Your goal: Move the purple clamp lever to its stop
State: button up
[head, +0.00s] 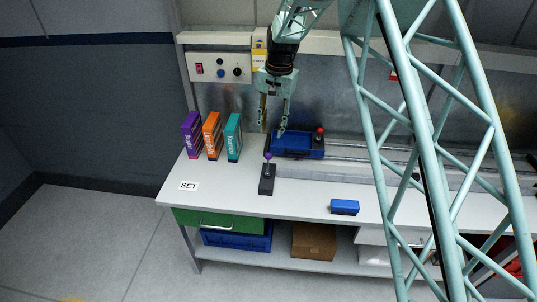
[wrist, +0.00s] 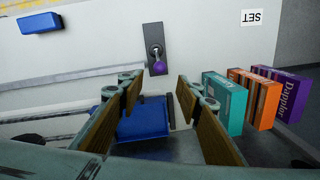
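The clamp lever has a purple knob (head: 268,156) on a short stem, standing on a dark block-shaped base (head: 267,181) on the workbench (head: 230,187). In the wrist view the purple knob (wrist: 158,68) is at the lower end of its base (wrist: 154,37), above the gap between my fingertips. My gripper (head: 273,124) points down above and behind the lever, apart from it. In the wrist view my gripper (wrist: 158,88) has its fingers wide apart with nothing held between them.
A blue tray (head: 297,155) and a red-knobbed lever (head: 320,132) stand behind. Purple, orange and teal boxes (head: 192,136) (head: 212,136) (head: 233,138) stand left. A SET label (head: 189,186) lies front left; a blue block (head: 344,207) lies right. Bench space around the purple lever's front is clear.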

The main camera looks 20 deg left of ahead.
aim_at(269, 154)
jog(key=shift+f, duration=0.1)
jog(key=shift+a+f, duration=0.2)
jog(key=shift+f, duration=2.05)
jog(key=shift+a+f, duration=0.25)
jog(key=shift+f, duration=2.05)
jog(key=shift+a+f, duration=0.2)
jog(key=shift+f, duration=2.05)
jog(key=c, duration=0.8)
